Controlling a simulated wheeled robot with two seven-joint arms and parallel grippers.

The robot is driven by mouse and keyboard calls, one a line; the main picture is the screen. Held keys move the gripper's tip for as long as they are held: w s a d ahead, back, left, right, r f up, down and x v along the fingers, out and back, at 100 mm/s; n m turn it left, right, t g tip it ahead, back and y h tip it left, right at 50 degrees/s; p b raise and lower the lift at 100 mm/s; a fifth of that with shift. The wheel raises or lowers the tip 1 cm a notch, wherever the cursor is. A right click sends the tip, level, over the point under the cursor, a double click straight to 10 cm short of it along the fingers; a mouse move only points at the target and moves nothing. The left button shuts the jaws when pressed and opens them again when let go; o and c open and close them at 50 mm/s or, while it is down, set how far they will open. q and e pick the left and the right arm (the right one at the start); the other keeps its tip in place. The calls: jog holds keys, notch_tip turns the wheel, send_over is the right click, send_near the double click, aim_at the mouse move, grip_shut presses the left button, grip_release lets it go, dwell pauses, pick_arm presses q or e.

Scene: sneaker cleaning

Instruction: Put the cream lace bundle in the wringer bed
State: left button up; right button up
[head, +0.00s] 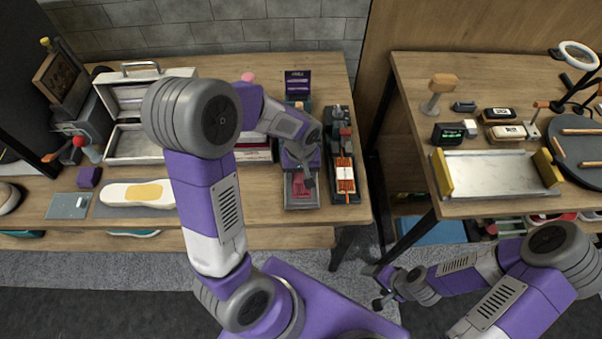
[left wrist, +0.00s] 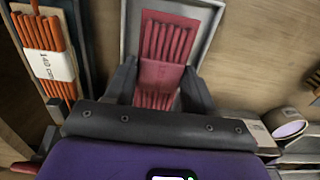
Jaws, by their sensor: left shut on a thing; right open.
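A red lace bundle with a pink band (left wrist: 165,75) lies in a grey tray (left wrist: 207,22) in the left wrist view. My left gripper (head: 307,180) is low over this tray, with its fingers (left wrist: 160,98) shut on the bundle's sides. The red bundle also shows in the head view (head: 301,205). An orange lace bundle with a white band (head: 345,175) lies in a dark, narrow bed (head: 355,198) just right of it. I cannot pick out a clearly cream bundle or tell which bed is the wringer's. My right gripper (head: 379,302) is open, away from the tables.
An open silver case (head: 125,140) and a white sole (head: 137,193) are on the left table. The right table holds a metal tray with yellow ends (head: 497,174), brushes and a dark round stand (head: 575,150). A gap separates the tables.

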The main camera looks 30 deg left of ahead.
aim_at(301, 177)
pick_arm(q)
jog(key=o, duration=1.1)
jog(key=shift+w+r+p, duration=0.1)
jog(key=shift+r+p, duration=0.5)
jog(key=shift+p, duration=0.05)
notch_tip(301, 177, up, 12)
jog(key=p, duration=0.2)
jog(key=shift+p, duration=0.4)
